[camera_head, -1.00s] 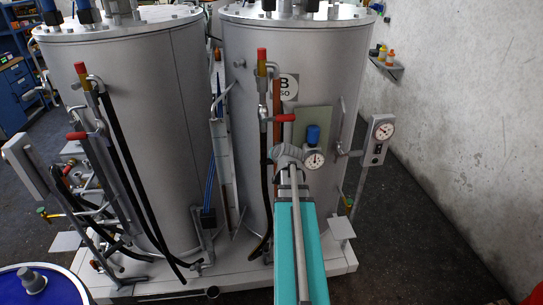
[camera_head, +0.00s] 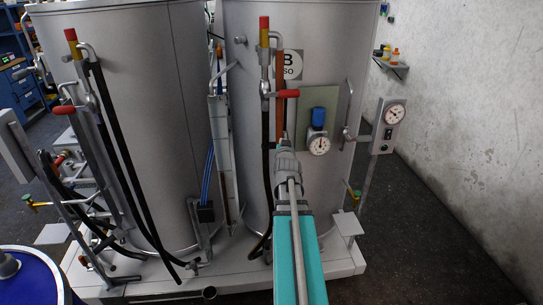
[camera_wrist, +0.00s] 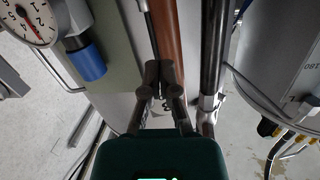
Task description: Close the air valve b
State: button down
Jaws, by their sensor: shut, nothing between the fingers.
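Tank B (camera_head: 237,130) carries a letter-B sign and a valve with a red lever (camera_head: 287,93), which lies horizontal, pointing right. No label shows which part is air valve b. Right of the lever is a green panel with a blue-capped regulator (camera_head: 319,118) and a round gauge (camera_head: 319,145). My gripper (camera_head: 284,146) is below the lever and left of the gauge. In the wrist view my gripper (camera_wrist: 159,72) is shut and empty, in front of a brown pipe (camera_wrist: 167,30). The blue cap (camera_wrist: 88,63) and gauge (camera_wrist: 32,18) are at upper left.
A black hose (camera_head: 265,150) hangs left of my gripper. A metal handle (camera_head: 347,115) and a grey gauge box (camera_head: 388,125) stand to the right. A second tank (camera_head: 150,100) with hoses stands left. The floor (camera_head: 430,230) at right is clear.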

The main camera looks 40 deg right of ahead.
aim_at(271, 144)
jog(key=a+f+n+t+h+b, duration=0.2)
jog(key=a+f+t+b, duration=0.2)
jog(key=b, duration=1.1)
jog(key=f+t, duration=0.1)
jog(key=t, duration=0.2)
jog(key=shift+a+f+h, duration=0.25)
jog(key=shift+h, duration=0.15)
jog(key=shift+r, duration=0.1)
jog(key=shift+w+d+r+p, duration=0.15)
jog(key=shift+w+d+p, duration=0.05)
jog(key=shift+w+d, duration=0.9)
jog(key=shift+w+d+r+p, duration=0.2)
jog(key=shift+w+d, duration=0.55)
jog(key=shift+w, duration=0.6)
jog(key=shift+w+d+r+p, duration=0.15)
jog(key=shift+w+d+p, duration=0.05)
jog(key=shift+w+d, duration=0.9)
jog(key=shift+w+a, duration=0.15)
